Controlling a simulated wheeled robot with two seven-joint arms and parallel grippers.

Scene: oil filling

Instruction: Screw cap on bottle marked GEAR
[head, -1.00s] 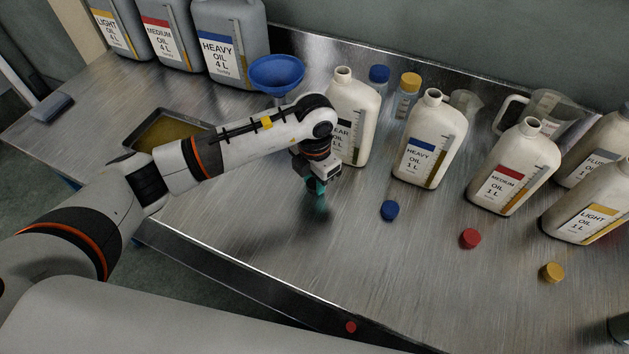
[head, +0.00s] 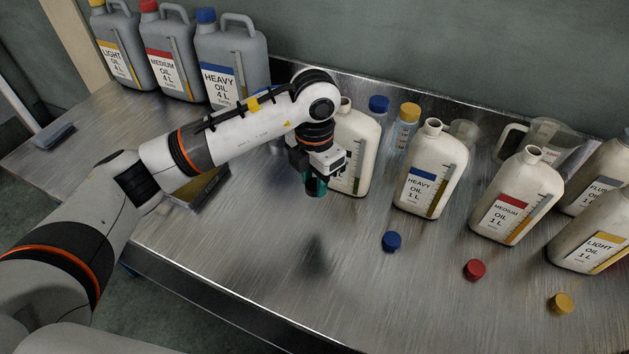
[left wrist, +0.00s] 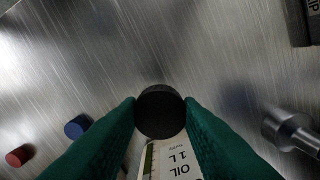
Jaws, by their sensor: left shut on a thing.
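My left gripper (head: 314,186) is raised above the table in front of a cream bottle (head: 366,147) with an open neck. It is shut on a black cap (left wrist: 160,111), which sits between the green fingertips in the left wrist view. The bottle's label is mostly hidden by my arm in the head view. In the left wrist view part of a label (left wrist: 176,163) reading OIL 1 L shows below the cap. The cap is apart from the bottle's neck. My right gripper is not in view.
To the right stand bottles marked HEAVY (head: 431,172), MEDIUM (head: 515,200) and LIGHT (head: 590,238). Blue (head: 391,241), red (head: 474,270) and yellow (head: 561,303) caps lie in front of them. A tray (head: 212,187) lies left. The front middle of the table is clear.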

